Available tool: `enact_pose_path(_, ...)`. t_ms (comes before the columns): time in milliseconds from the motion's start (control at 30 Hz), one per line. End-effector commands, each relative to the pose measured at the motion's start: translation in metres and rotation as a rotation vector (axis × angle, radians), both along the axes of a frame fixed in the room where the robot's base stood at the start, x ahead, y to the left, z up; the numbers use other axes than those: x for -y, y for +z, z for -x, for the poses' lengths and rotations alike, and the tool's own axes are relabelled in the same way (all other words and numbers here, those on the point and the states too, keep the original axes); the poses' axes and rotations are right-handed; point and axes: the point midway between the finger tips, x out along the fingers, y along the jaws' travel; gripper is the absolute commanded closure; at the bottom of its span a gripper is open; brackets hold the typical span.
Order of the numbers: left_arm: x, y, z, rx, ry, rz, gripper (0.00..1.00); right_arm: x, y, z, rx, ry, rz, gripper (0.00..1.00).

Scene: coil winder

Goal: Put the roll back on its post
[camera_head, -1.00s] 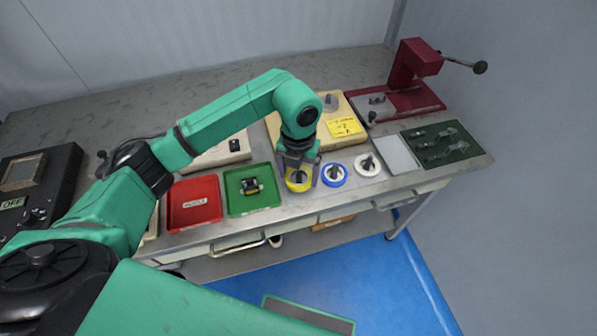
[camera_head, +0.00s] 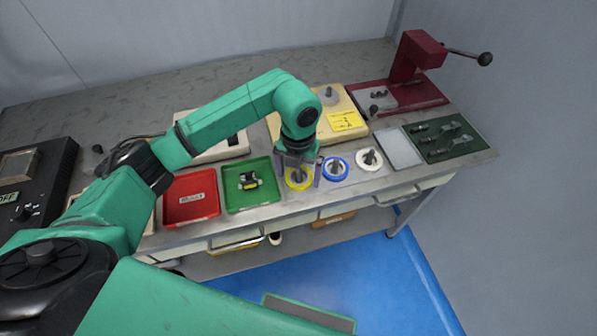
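The yellow roll (camera_head: 291,185) sits low at the front of the bench, left of the blue roll (camera_head: 335,177), and appears to lie around its dark post (camera_head: 298,176). I cannot tell whether it is fully seated. My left gripper (camera_head: 301,174) points down right over the yellow roll. Its fingers stand apart, one on each side of the roll, and the right finger (camera_head: 318,172) looks clear of the rim. The blue roll and the white roll (camera_head: 369,166) lie around their own posts to the right. My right gripper is not in view.
A green tray (camera_head: 252,205) with a small part and a red tray (camera_head: 191,213) lie to the left. A grey plate (camera_head: 399,149) and a dark green tool mat (camera_head: 445,154) lie right. The red winder (camera_head: 416,62) stands behind. A dark control box (camera_head: 50,185) is far left.

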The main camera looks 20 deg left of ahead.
Motion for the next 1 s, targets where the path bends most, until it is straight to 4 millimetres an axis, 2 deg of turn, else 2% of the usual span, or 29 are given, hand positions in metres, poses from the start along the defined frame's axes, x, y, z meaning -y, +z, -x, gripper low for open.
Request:
enact_pose_path(167, 0.0, 0.002, 0.0, 0.001, 0.0, 0.0, 0.0, 0.0, 0.0, 0.0, 0.0, 0.0, 0.0, 0.5)
enact_pose_path(267, 0.0, 0.009, -0.001, 0.001, 0.001, 0.001, 0.0, 0.0, -0.002, 0.0, 0.0, 0.0, 0.001, 0.5)
enact_pose_path(467, 0.0, 0.05, -0.001, 0.006, -0.001, 0.001, 0.0, 0.001, -0.009, 0.0, 0.0, 0.0, 0.001, 0.5)
enact_pose_path(600, 0.0, 0.091, -0.001, 0.007, -0.001, 0.0, 0.0, 0.001, -0.015, 0.0, -0.001, 0.0, 0.002, 0.5)
enact_pose_path(733, -0.001, 0.127, -0.001, 0.006, 0.0, -0.002, 0.0, 0.001, -0.011, 0.0, -0.001, 0.0, 0.002, 0.5)
enact_pose_path(833, -0.001, 0.141, 0.0, 0.002, 0.0, -0.002, 0.0, 0.001, -0.008, 0.0, 0.0, 0.0, 0.002, 0.5)
enact_pose_path(1000, 0.0, 0.146, 0.0, -0.001, 0.0, 0.0, 0.0, 0.002, -0.008, 0.0, -0.001, 0.0, 0.002, 0.5)
